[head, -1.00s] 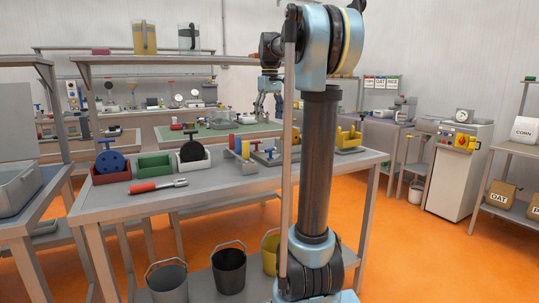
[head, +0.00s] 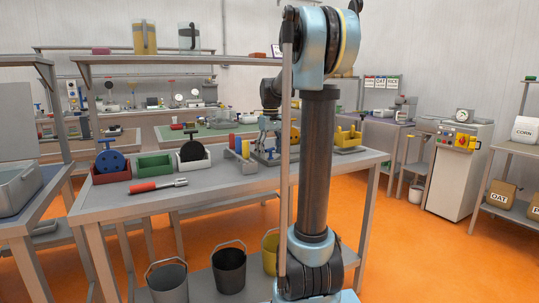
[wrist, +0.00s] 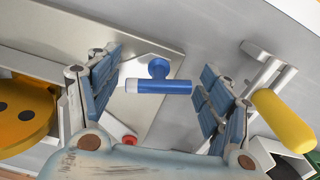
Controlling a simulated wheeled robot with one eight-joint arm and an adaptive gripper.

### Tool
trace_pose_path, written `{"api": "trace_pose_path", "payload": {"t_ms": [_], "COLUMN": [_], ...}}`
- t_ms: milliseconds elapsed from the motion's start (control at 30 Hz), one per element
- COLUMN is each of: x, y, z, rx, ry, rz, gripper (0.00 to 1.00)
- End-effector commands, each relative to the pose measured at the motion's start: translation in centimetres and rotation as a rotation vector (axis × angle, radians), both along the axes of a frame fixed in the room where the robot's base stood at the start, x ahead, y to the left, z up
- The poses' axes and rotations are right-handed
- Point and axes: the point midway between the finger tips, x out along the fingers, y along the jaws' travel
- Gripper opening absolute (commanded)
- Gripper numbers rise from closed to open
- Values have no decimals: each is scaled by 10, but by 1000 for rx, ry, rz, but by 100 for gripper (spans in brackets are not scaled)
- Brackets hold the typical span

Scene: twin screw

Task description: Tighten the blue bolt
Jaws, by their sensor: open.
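The blue bolt (wrist: 158,86) has a T-shaped bar handle with a pale left end and a round blue head behind it. In the wrist view it stands on a grey metal plate (wrist: 150,50), and its bar lies across the space between my fingers. My gripper (wrist: 163,72) is open, with one blue finger on each side of the bar and a gap at both ends. In the head view my gripper (head: 270,138) is low over the fixture at the right part of the bench, and it partly hides the bolt there.
A yellow fixture (wrist: 20,115) stands close at left in the wrist view; a yellow cylinder (wrist: 284,118) is close at right. A red-tipped part (wrist: 128,138) lies below the bolt. On the bench (head: 215,190) are red, green and white bins and a red-handled tool (head: 158,185).

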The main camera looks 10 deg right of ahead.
Motion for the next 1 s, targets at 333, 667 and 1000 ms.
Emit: {"api": "trace_pose_path", "payload": {"t_ms": [333,667,1000], "x": [0,0,0], "y": [0,2,4], "z": [-5,-5,-4], "rx": [0,1,3], "ry": [0,0,1], "rz": [0,2,-54], "gripper": [73,33,32]}}
